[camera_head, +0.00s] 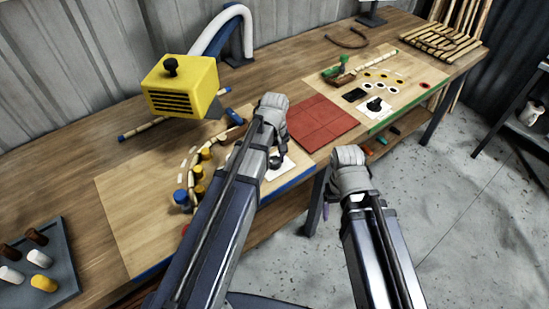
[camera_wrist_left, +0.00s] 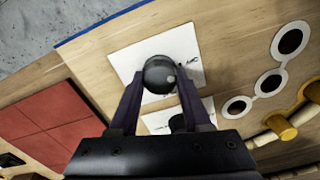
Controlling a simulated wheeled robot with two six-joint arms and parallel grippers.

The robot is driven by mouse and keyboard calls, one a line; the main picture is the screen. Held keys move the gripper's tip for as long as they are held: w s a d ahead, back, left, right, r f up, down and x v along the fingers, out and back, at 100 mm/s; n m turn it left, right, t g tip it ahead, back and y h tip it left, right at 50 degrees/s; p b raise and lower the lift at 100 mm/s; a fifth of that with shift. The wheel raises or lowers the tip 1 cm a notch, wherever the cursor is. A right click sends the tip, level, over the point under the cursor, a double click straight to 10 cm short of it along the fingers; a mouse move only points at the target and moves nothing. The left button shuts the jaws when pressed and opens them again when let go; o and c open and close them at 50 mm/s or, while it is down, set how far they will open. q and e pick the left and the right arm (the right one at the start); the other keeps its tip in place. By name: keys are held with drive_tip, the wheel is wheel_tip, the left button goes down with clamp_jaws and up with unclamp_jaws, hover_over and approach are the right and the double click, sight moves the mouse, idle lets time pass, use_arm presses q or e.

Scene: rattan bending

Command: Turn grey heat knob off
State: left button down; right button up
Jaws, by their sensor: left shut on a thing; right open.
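The grey heat knob (camera_wrist_left: 158,74) is a dark round knob on a white labelled card (camera_wrist_left: 128,62) in the left wrist view. My left gripper (camera_wrist_left: 158,88) has one finger on each side of the knob and is shut on it. In the head view, my left arm covers most of this spot; part of the white card (camera_head: 282,168) shows beside it. My right gripper (camera_head: 349,160) hangs past the table's front edge, away from the knob. It is open, though its fingers are mostly hidden.
A second white card (camera_wrist_left: 160,122) with a dark knob lies close by. Yellow and blue pegs (camera_head: 199,172) stand left of my left arm. A yellow heater box (camera_head: 181,86) stands behind. A red mat (camera_head: 322,118) lies to the right; a peg tray (camera_head: 62,258) lies front left.

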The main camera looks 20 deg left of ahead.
sight(275, 159)
idle(0.5)
use_arm(q)
drive_tip(key=shift+c, duration=1.8)
unclamp_jaws()
drive_tip(key=shift+r, duration=0.1)
wheel_tip(275, 159, up, 8)
drive_tip(key=p, duration=0.8)
drive_tip(key=shift+f, duration=0.2)
